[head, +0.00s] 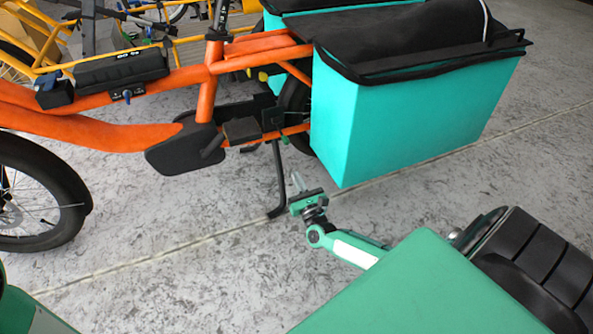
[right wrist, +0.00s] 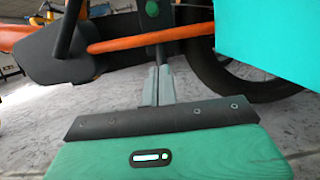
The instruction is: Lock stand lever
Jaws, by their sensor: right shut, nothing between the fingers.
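The orange cargo bike (head: 205,85) stands with its black stand (head: 279,180) down, its foot on the floor below the frame. My right gripper (head: 298,180) is just to the right of the stand leg in the head view, low above the floor. In the right wrist view the gripper's two grey fingers (right wrist: 158,85) are together with nothing between them. A dark upright bar, probably the stand leg (right wrist: 160,55), shows just beyond the fingertips; whether they touch it I cannot tell. My left gripper is out of view.
A turquoise box (head: 410,110) with a black cover hangs over the rear wheel, above and right of my right gripper. The front wheel (head: 40,195) is at the left. A yellow bike (head: 180,35) stands behind. The grey floor (head: 190,260) in front is clear.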

